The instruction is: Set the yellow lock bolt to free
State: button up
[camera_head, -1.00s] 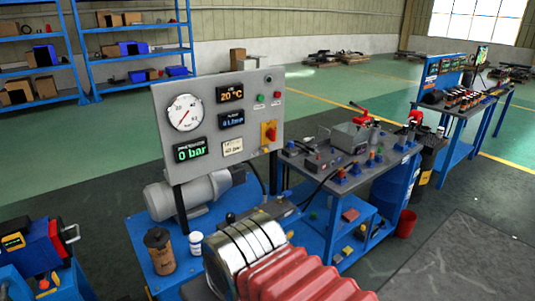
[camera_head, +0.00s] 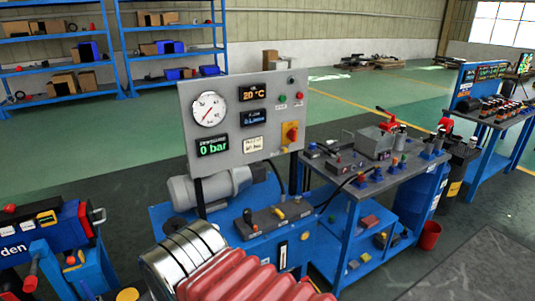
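I cannot tell for sure which part is the yellow lock bolt. A small yellow round part (camera_head: 127,294) shows at the bottom edge beside the blue machine (camera_head: 78,228) on the left. A small yellow-topped part (camera_head: 278,213) also sits on the grey valve block (camera_head: 262,222) of the pump bench. Any lock setting is too small to read. My arm, with red bellows and a silver section, reaches across the bottom middle. My gripper is not in view.
A grey gauge panel (camera_head: 232,146) stands on the blue pump bench (camera_head: 160,214), its pressure display reading 0 bar. A blue workbench (camera_head: 345,215) with tools stands to the right, a red bucket (camera_head: 430,235) beside it. Clear floor lies at the right front.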

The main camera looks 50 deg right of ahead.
aim_at(285, 149)
jog(key=u, duration=1.4)
jog(key=k, duration=1.35)
jog(key=z, duration=1.55)
